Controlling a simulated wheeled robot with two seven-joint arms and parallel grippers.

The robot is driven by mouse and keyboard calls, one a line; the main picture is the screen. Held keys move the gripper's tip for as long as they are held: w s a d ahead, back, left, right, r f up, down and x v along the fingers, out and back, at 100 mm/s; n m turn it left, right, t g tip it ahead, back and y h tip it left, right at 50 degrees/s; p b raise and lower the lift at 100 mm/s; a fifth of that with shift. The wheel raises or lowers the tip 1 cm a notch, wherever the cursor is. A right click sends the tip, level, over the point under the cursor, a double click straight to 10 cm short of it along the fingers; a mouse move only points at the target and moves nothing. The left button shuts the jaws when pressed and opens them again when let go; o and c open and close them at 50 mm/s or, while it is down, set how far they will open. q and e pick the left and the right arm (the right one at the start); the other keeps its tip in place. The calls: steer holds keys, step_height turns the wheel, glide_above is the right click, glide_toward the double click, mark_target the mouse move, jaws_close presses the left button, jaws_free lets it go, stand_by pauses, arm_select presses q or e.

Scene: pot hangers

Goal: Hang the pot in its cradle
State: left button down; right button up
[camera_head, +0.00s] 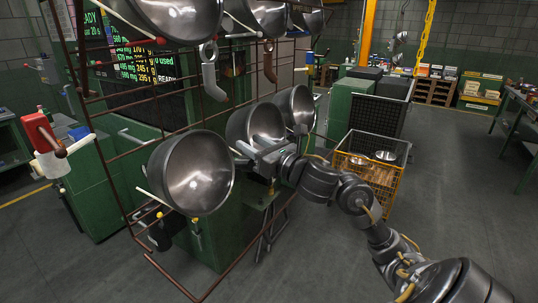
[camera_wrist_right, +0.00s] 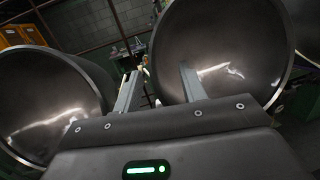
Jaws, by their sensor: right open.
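Several round metal pots hang on a rack of rusty bars (camera_head: 110,97); which one the task means cannot be told. In the lower row are a left pot (camera_head: 192,172), a middle pot (camera_head: 262,122) and a right pot (camera_head: 297,104). My right gripper (camera_head: 245,154) reaches in between the left and middle pots. In the right wrist view its two fingers (camera_wrist_right: 160,90) are apart with no pot between them. One pot (camera_wrist_right: 45,105) is at left, and another (camera_wrist_right: 228,55) is behind the right finger; contact cannot be told. My left gripper is not in view.
More pots (camera_head: 180,18) hang in the upper row, with a grey hook-shaped piece (camera_head: 211,75) below them. A yellow wire crate (camera_head: 372,172) holding pots stands on the floor behind my right arm. Green cabinets stand behind the rack. The floor at right is open.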

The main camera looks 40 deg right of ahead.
steer(key=s+d+p, duration=0.1)
steer(key=s+p, duration=0.6)
steer(key=s, duration=0.1)
steer(key=shift+s+f, duration=0.15)
steer(key=shift+f, duration=0.3)
steer(key=s+d+p, duration=0.3)
steer(key=s+p, duration=0.2)
steer(key=s, duration=0.5)
steer(key=shift+s+p, duration=0.15)
steer(key=shift+p, duration=0.2)
